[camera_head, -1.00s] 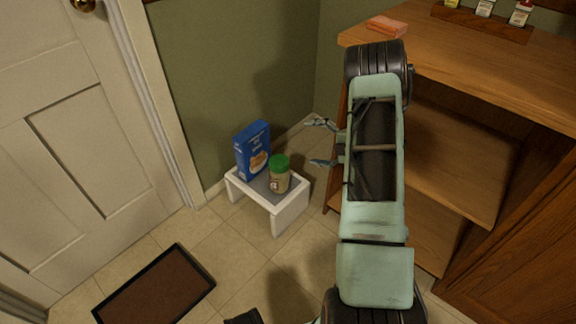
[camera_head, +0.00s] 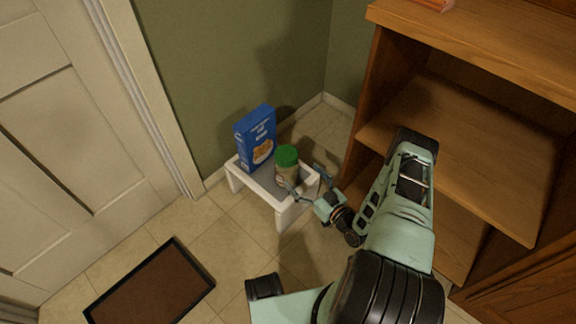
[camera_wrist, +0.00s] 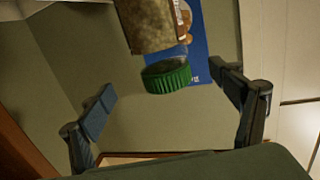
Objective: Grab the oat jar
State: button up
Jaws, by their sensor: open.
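The oat jar (camera_head: 287,168), with a green lid and a tan body, stands on a small white stool (camera_head: 283,214) beside a blue box (camera_head: 255,139). My gripper (camera_head: 306,181) is open and low by the front right of the jar in the head view. In the wrist view, the jar (camera_wrist: 158,45) appears lid downward between and beyond my open fingers (camera_wrist: 160,102), with a visible gap to each. The blue box (camera_wrist: 199,48) is behind it. In the head view the near finger overlaps the jar's lower part, so contact there cannot be told.
A wooden shelf unit (camera_head: 480,150) stands close on the right of the stool. A green wall is behind, and a white door (camera_head: 70,130) is at left. A brown mat (camera_head: 152,287) lies on the tiled floor, which is clear in front of the stool.

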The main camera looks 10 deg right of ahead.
aim_at(286, 167)
jog(key=b+x, duration=0.3)
jog(key=x, duration=0.5)
jog(key=shift+w+a, duration=0.45)
jog(key=shift+w, duration=0.2)
jog(key=c, duration=1.7)
jog(key=shift+r, duration=0.1)
jog(key=shift+c, duration=0.2)
